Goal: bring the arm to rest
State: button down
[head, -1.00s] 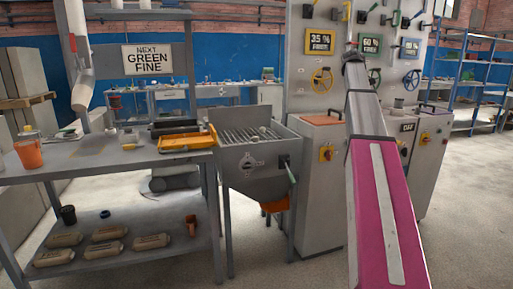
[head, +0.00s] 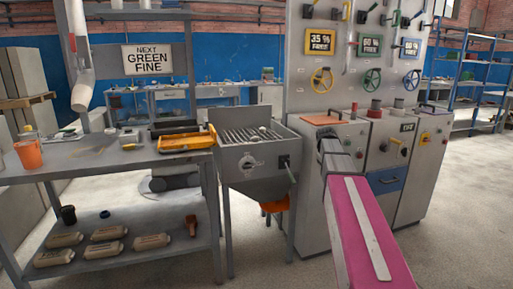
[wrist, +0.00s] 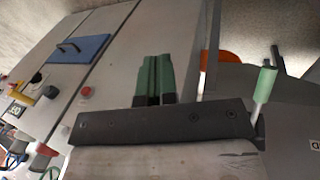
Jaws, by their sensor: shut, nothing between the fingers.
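My gripper (wrist: 154,78) shows in the wrist view with its two green fingers pressed together and nothing between them. It points at the grey cabinet fronts and touches nothing that I can see. In the head view my pink and grey arm reaches forward in front of the cabinets, and the gripper itself is hidden behind the arm.
Grey cabinets with a blue drawer (head: 386,180) stand ahead, below a panel with handwheels (head: 322,80). A hopper with a grate (head: 250,136) and a green-handled lever (wrist: 264,84) stand beside them. A workbench (head: 90,160) is at left. Floor is open at right.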

jog(key=s+a+f+m+y, duration=0.1)
jog(key=s+a+f, duration=0.6)
jog(key=s+f, duration=0.5)
jog(key=s+a+f+m+g+y, duration=0.1)
jog(key=s+a+f+y, duration=0.1)
jog(key=s+a+f, duration=0.6)
jog(key=s+f, duration=0.5)
jog(key=shift+m+g, duration=0.3)
jog(key=shift+m, duration=0.1)
jog(key=shift+f, duration=0.1)
